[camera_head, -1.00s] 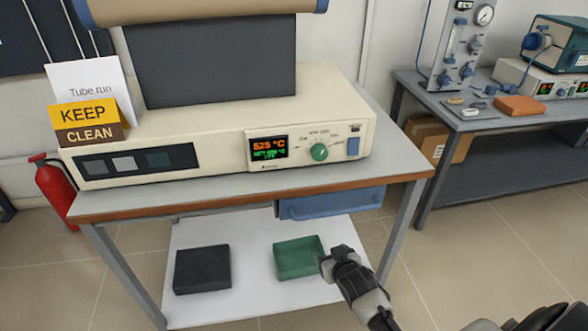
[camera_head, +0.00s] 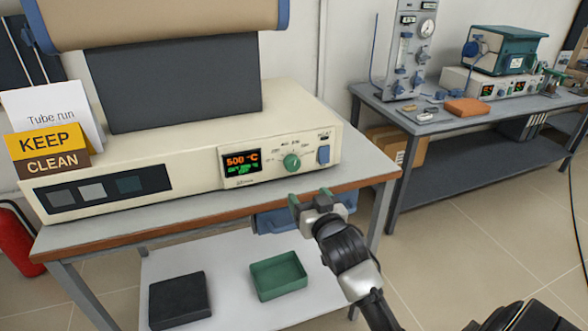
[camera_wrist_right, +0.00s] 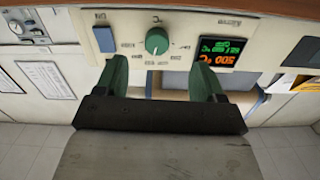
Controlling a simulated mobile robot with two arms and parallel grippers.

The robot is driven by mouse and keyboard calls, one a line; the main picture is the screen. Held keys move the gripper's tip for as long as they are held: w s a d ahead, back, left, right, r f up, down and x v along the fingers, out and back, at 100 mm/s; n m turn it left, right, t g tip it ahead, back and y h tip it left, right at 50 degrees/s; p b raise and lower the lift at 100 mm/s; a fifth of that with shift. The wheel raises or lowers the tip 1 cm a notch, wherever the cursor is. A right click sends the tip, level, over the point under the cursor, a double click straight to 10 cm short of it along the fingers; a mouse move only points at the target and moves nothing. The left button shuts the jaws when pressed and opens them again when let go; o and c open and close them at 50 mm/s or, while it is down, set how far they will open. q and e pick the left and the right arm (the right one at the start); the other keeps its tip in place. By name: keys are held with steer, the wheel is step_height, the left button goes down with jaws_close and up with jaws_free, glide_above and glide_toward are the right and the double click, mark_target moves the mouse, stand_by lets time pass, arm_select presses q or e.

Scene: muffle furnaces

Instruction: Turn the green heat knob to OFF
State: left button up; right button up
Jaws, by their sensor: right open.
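The green heat knob (camera_head: 291,162) is on the front panel of the cream furnace base (camera_head: 190,180), between a lit display (camera_head: 241,161) and a blue switch (camera_head: 323,154). The display reads 500 °C. The knob also shows in the right wrist view (camera_wrist_right: 157,41), ahead of the fingers and apart from them. My right gripper (camera_head: 309,196) is open and empty, just below and in front of the panel. Its two green fingertips (camera_wrist_right: 164,75) point at the panel on either side of the knob. The lettering around the knob is too small to read. My left gripper is out of view.
The bench's front edge (camera_head: 215,212) runs below the panel. A green tray (camera_head: 279,276) and a dark block (camera_head: 180,299) are on the lower shelf. A "KEEP CLEAN" sign (camera_head: 48,152) stands at left. Another bench (camera_head: 480,112) with instruments is at right.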

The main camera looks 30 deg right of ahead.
mark_target(294, 165)
steer(key=w+d, duration=0.1)
steer(key=w, duration=0.2)
steer(key=w+d+r, duration=0.1)
steer(key=w, duration=0.2)
steer(key=w+r, duration=0.1)
steer(key=w, duration=0.3)
steer(key=shift+d+r, duration=0.15)
steer(key=shift+d, duration=0.25)
steer(key=shift+t, duration=0.3)
steer(key=c, duration=0.9)
